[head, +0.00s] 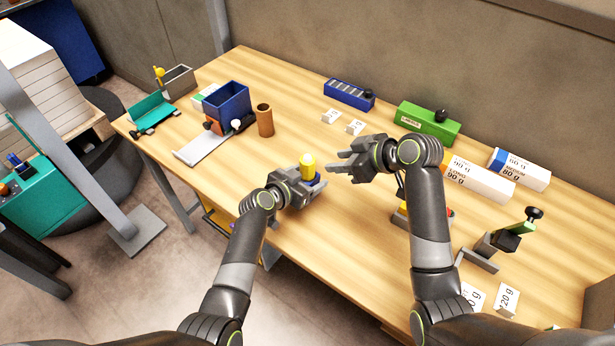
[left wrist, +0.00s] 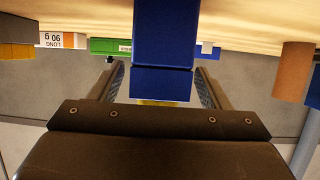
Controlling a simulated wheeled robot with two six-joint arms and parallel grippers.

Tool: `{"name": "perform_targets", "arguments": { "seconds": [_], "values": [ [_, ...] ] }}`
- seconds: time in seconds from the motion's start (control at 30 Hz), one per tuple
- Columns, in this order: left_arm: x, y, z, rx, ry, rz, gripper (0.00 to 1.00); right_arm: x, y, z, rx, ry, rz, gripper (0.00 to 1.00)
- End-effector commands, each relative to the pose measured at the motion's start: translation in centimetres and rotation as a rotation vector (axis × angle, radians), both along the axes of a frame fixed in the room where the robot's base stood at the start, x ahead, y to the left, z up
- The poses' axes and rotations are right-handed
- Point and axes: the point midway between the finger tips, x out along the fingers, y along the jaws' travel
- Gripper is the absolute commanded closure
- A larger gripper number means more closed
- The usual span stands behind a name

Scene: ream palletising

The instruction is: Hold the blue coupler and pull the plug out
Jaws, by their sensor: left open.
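The blue coupler (head: 316,180) stands near the table's front edge, partly hidden by my left gripper. The yellow plug (head: 308,166) rises from its top. My left gripper (head: 311,180) is at the coupler with its fingers apart. In the left wrist view the coupler (left wrist: 165,40) lies between the fingers of my left gripper (left wrist: 160,85), with gaps visible on both sides. A sliver of the yellow plug (left wrist: 160,102) shows below it there. My right gripper (head: 338,161) is open and empty, just right of the plug and apart from it.
A brown cylinder (head: 265,120) and a blue bin (head: 228,104) stand to the left. A blue box (head: 349,94) and a green box (head: 427,122) stand at the back. Paper reams (head: 482,180) lie right, near a clamp-like device (head: 502,240). The table's middle is mostly clear.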

Motion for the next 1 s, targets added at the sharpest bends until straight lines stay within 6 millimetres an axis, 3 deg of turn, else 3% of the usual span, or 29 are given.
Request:
{"name": "perform_targets", "arguments": {
  "seconds": [0.33, 0.73, 0.77, 0.93, 1.0],
  "values": [
    [0.14, -0.14, -0.12, 0.0, 0.002, -0.001, 0.29, 0.0, 0.0, 0.0, 0.0, 0.0, 0.0, 0.64],
    [0.13, -0.12, -0.13, 0.0, 0.001, 0.0, 0.81, 0.0, 0.0, 0.0, 0.0, 0.0, 0.0, 0.64],
    [0.13, -0.13, -0.12, 0.0, 0.001, 0.0, 0.59, 0.0, 0.0, 0.0, 0.0, 0.0, 0.0, 0.64],
    [0.12, -0.12, -0.12, 0.0, 0.001, 0.0, 0.81, 0.0, 0.0, 0.0, 0.0, 0.0, 0.0, 0.64],
    [0.12, -0.12, -0.12, 0.0, 0.001, 0.0, 0.82, 0.02, 0.02, 0.0, 0.0, 0.001, -0.001, 0.56]
  ]
}}
